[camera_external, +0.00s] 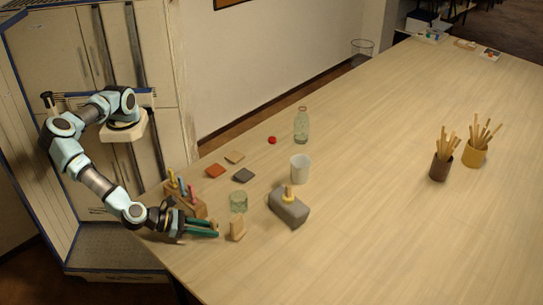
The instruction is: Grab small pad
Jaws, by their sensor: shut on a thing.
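My gripper (216,229) is low over the table's near left edge, its green fingers pointing right. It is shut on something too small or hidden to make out. Three small flat square pads lie on the table beyond it: a red-orange pad (215,171), a tan pad (235,158) and a dark grey pad (243,175). All three are apart from my gripper. I cannot tell which piece is the small pad. A small upright wooden piece (237,229) stands just right of the fingertips; contact is not clear.
A wooden rack with coloured handles (188,204) stands beside my wrist. The table's middle (370,220) is clear.

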